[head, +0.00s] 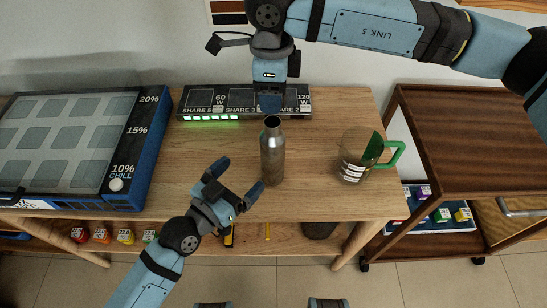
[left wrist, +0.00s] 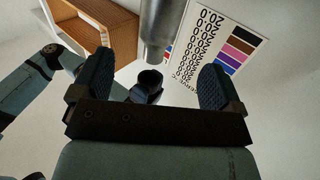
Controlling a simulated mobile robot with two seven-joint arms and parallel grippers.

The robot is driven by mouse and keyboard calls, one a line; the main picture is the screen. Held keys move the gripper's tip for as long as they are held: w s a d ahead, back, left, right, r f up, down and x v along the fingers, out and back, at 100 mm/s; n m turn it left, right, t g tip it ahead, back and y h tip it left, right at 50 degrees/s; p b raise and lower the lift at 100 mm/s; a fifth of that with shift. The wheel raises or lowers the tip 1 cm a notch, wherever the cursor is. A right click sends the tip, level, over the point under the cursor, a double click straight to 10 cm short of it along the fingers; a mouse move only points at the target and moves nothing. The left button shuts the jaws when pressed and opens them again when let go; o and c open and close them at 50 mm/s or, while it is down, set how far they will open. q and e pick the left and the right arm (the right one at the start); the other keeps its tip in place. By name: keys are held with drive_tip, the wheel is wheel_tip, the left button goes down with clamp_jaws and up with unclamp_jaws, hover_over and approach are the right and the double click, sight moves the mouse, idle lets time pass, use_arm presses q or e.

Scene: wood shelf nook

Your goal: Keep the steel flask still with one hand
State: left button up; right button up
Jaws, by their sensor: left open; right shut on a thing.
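The steel flask (head: 272,155) stands upright on the wooden table, its narrow neck and dark top upward. It also shows in the left wrist view (left wrist: 158,30), cut off by the top edge. My left gripper (head: 240,178) is open just left of and in front of the flask, its fingers pointing towards it and nothing between them. My right gripper (head: 270,103) points down right above the flask's top, shut on a small dark blue cap-like piece. I cannot tell whether that piece touches the flask.
A clear mug (head: 355,160) with a green handle stands right of the flask. A power strip (head: 235,116) lies behind it. A blue chill box (head: 132,165) fills the table's left. A wooden cart (head: 455,135) stands at the right. Bare tabletop lies between flask and mug.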

sight(273, 143)
use_arm(q)
drive_tip(key=x, duration=1.2)
drive_tip(key=shift+d, duration=0.1)
drive_tip(key=shift+c, duration=0.3)
drive_tip(key=c, duration=1.3)
use_arm(e)
drive_tip(key=shift+f, duration=2.5)
drive_tip(key=shift+f, duration=0.9)
drive_tip(key=shift+f, duration=0.55)
